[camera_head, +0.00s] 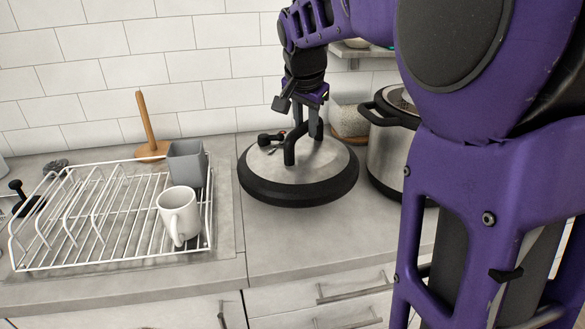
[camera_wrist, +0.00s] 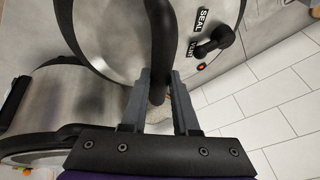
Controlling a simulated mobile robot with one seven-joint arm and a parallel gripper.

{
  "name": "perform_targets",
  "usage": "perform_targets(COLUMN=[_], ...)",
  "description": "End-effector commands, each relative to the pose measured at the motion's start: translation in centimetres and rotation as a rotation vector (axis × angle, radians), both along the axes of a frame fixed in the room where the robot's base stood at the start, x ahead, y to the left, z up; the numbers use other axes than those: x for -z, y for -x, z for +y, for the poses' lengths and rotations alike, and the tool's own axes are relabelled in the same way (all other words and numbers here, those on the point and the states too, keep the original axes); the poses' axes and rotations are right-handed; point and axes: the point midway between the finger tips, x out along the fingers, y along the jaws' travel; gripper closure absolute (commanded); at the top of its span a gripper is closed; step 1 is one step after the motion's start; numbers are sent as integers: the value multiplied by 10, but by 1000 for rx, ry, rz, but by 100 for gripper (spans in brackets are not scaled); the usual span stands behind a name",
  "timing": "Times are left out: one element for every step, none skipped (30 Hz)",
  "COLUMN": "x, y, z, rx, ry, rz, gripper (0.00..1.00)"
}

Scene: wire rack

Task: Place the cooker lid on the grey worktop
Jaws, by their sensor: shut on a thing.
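The cooker lid (camera_head: 320,168) is a silver disc with a thick black rim and a black handle (camera_head: 290,148). It is over the grey worktop (camera_head: 270,235), between the wire rack and the cooker; I cannot tell whether its rim touches the surface. My gripper (camera_head: 306,128) is above the lid and shut on its handle. In the wrist view my gripper (camera_wrist: 160,100) has its two fingers on either side of the black handle (camera_wrist: 162,45), and the lid (camera_wrist: 115,25) shows a valve marked SEAL. The cooker pot (camera_head: 388,152) stands at the right, partly hidden by my arm.
A white wire rack (camera_head: 110,262) at the left holds a white mug (camera_head: 178,215) and a grey cup (camera_head: 187,163). A wooden paper-towel post (camera_head: 147,125) stands behind it. A textured container (camera_head: 349,118) is near the wall. Worktop in front of the lid is clear.

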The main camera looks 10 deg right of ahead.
Motion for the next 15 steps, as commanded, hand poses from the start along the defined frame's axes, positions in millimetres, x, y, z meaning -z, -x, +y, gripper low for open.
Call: perform_targets(x=[9,14,22,27,31,37,40,43,46,48,49,51,52,54,57], y=[0,0,0,0,0,0,0,0,-1,-1,-1,-1,-1,-1,-1], z=[0,0,0,0,0,0,0,0,0,0,0,0,0,0,0], rx=[1,1,1,0,0,0,0,0,0,0,0,1,0,0,0], ry=[0,0,0,0,0,-1,0,-1,-1,-1,-1,-1,-1,-1,-1], rz=[-1,-1,0,0,-1,-1,-1,-2,-4,-4,-4,-4,-4,-4,-4], gripper=[100,100,100,100,100,100,100,100,100,100,100,100,100,100,100])
